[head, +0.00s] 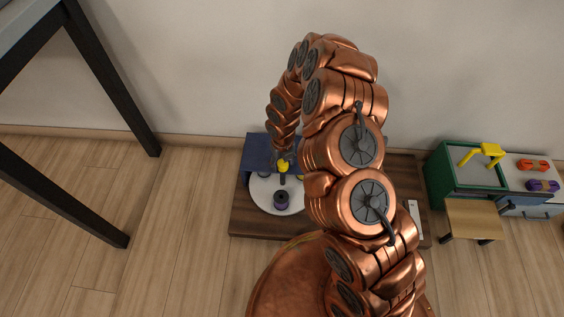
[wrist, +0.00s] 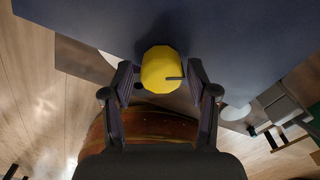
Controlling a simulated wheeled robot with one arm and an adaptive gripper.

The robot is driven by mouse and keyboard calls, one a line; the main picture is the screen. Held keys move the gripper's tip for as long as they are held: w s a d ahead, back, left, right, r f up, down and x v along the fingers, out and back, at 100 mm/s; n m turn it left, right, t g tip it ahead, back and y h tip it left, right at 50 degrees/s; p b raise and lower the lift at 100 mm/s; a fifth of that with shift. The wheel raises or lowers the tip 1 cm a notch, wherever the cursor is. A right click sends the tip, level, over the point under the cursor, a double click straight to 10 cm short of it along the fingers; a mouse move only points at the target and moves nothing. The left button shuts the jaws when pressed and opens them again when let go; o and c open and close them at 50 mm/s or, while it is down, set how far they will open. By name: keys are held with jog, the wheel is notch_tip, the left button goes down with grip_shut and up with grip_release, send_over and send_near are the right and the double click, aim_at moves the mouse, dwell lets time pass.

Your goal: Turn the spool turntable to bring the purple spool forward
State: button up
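The white round turntable (head: 262,201) sits on a dark wooden board, its far part under a dark blue cover (head: 262,148). A yellow knob (head: 283,167) shows above the turntable behind the spool. It also shows in the wrist view (wrist: 161,69). My gripper (head: 284,158) is just above the knob. In the wrist view, its fingers (wrist: 160,82) are spread on either side of the knob, with small gaps visible. Other spools are mostly hidden by the cover and my gripper.
My arm hides the middle of the board (head: 247,222). A green bin (head: 437,175) with a yellow fixture (head: 488,150) stands at right, near a small wooden stool (head: 473,218). Orange (head: 533,165) and purple (head: 542,185) pieces lie beside it. A dark-legged table (head: 110,80) stands left.

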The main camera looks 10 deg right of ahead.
jog(key=shift+o, duration=0.5)
jog(key=shift+d, duration=0.1)
jog(key=shift+w+r, duration=0.1)
jog(key=shift+r, duration=0.3)
notch_tip(320, 180, up, 11)
jog(key=shift+r, duration=0.1)
dwell(0.5)
